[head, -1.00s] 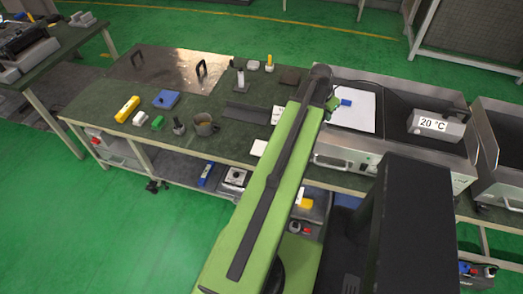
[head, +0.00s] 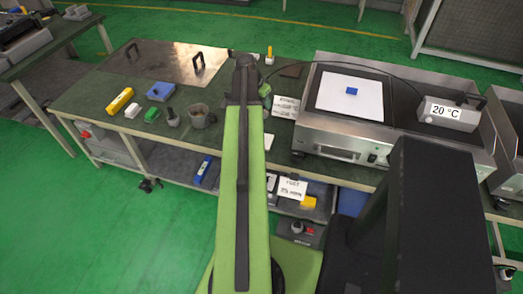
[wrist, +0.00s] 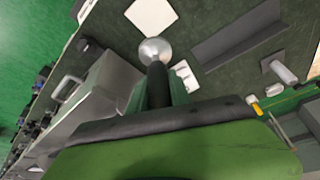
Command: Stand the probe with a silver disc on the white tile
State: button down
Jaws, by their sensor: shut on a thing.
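The probe has a round silver disc (wrist: 154,50) at its end and a dark handle (wrist: 158,86), both in the wrist view. My gripper (wrist: 162,100) is shut on the probe's handle, with the disc end pointing away from the wrist. In the head view my gripper (head: 264,91) is mostly behind my arm. The probe cannot be made out there, and the tile is mostly hidden.
A printed card (head: 286,107) lies beside the hotplate (head: 325,128). A white sheet (head: 335,104) with a blue block (head: 351,91) lies on the hotplate. A cable runs to the 20 °C display (head: 448,110).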

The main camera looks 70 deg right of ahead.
notch_tip(320, 180, down, 16)
jog(key=b, duration=1.4)
jog(key=shift+w+f, duration=0.1)
jog(key=shift+f, duration=0.1)
jog(key=shift+r, duration=0.25)
jog(key=shift+f, duration=0.2)
jog(key=c, duration=1.2)
grip_release()
